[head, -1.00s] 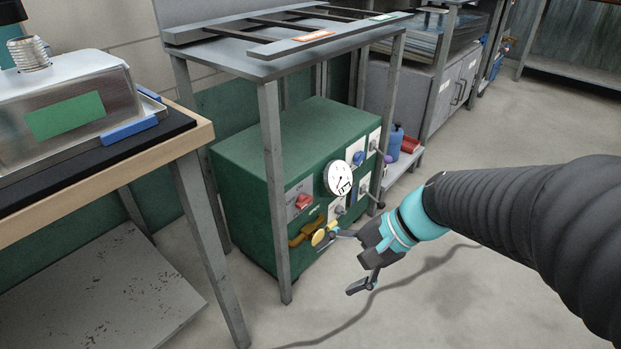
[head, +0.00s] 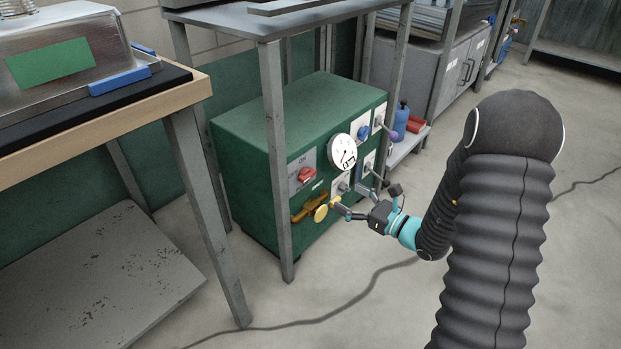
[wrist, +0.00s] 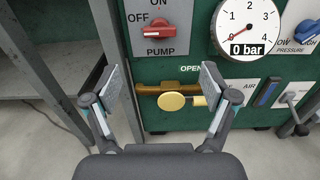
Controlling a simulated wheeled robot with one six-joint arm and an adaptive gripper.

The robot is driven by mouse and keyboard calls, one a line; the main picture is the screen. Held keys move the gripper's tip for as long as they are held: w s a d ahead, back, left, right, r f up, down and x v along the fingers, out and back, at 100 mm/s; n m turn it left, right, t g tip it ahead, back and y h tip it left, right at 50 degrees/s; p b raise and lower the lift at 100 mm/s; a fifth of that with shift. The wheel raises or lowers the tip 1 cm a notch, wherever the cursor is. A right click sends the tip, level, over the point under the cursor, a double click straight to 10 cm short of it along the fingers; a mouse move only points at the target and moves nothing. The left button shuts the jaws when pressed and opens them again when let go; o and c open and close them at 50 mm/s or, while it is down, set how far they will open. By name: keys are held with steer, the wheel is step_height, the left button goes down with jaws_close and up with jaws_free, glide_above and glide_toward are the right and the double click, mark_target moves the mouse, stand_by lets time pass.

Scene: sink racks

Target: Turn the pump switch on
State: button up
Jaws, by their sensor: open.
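The pump switch (head: 306,174) is a red rotary knob on a grey plate at the left of the green unit's front panel. It also shows at the top of the wrist view (wrist: 158,29), where its handle lies roughly horizontal, towards the OFF label. ON is printed above it and PUMP below. My gripper (wrist: 158,86) is open and empty, its two fingers spread left and right below the switch in the picture. In the head view my gripper (head: 358,198) is in front of the panel, to the right of and lower than the switch.
A yellow round knob on a brass valve (wrist: 172,101) sits below the switch, seen between my fingers. A gauge (wrist: 246,27) reading 0 bar is to the right. A grey table leg (head: 277,165) stands in front of the green unit (head: 265,120), left of the switch.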

mark_target(310, 176)
steer(key=x, duration=1.3)
steer(key=shift+w+a+b, duration=0.15)
steer(key=shift+a+b, duration=0.1)
steer(key=shift+b, duration=0.05)
steer(key=c, duration=1.2)
